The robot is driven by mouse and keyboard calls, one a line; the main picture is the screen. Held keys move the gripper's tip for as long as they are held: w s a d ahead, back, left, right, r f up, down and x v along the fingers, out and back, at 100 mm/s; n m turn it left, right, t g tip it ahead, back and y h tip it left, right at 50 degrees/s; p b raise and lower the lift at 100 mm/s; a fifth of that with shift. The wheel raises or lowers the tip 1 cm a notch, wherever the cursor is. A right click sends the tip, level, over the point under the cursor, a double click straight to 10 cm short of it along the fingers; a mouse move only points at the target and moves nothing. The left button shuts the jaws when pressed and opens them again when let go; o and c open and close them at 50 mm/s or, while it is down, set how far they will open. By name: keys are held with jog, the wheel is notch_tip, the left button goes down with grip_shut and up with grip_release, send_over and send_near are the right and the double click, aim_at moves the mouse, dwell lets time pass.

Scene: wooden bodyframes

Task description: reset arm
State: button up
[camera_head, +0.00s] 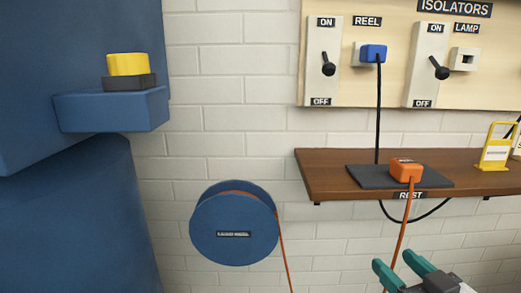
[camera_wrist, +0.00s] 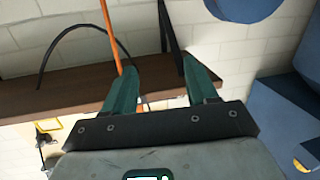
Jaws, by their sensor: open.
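My gripper (camera_head: 402,272) is at the lower right of the head view, below and in front of the wooden shelf. Its two teal fingers are apart and nothing is between them. In the wrist view my gripper (camera_wrist: 160,80) points toward the shelf edge (camera_wrist: 60,90), with the orange cable (camera_wrist: 110,38) passing behind the left finger. The orange plug (camera_head: 406,170) rests on the dark REST pad (camera_head: 357,176) on the shelf, its cable hanging down close to my gripper. Whether the cable touches a finger I cannot tell.
The isolator panel (camera_head: 394,90) has a blue plug (camera_head: 373,53) in the REEL socket and an empty LAMP socket (camera_head: 464,59). A blue cable reel (camera_head: 233,228) hangs left of the shelf (camera_head: 318,178). A yellow lockout piece (camera_head: 495,153) stands on the shelf. A blue machine (camera_head: 75,200) fills the left.

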jog(key=s+f+m+g+h, duration=0.1)
jog(key=s+f+g, duration=0.4)
jog(key=f, duration=0.6)
jog(key=s+f+m+g+h, duration=0.1)
jog(key=s+f+g, duration=0.2)
jog(key=s+f, duration=0.55)
jog(key=s+d+f+m+g+h, duration=0.1)
jog(key=s+d+f+m+g, duration=0.15)
jog(key=s+f+g, duration=0.8)
jog(key=s+r+t+p, duration=0.1)
jog(key=s+r+p, duration=0.1)
jog(key=r+p, duration=1.6)
jog(key=s+r+t+p, duration=0.2)
jog(key=s+r+p, duration=0.1)
jog(key=r+p, duration=1.5)
jog(key=n+p, duration=0.1)
jog(key=p, duration=0.2)
jog(key=shift+s+d+r, duration=0.25)
jog(key=shift+d+r, duration=0.1)
jog(key=shift+r, duration=0.05)
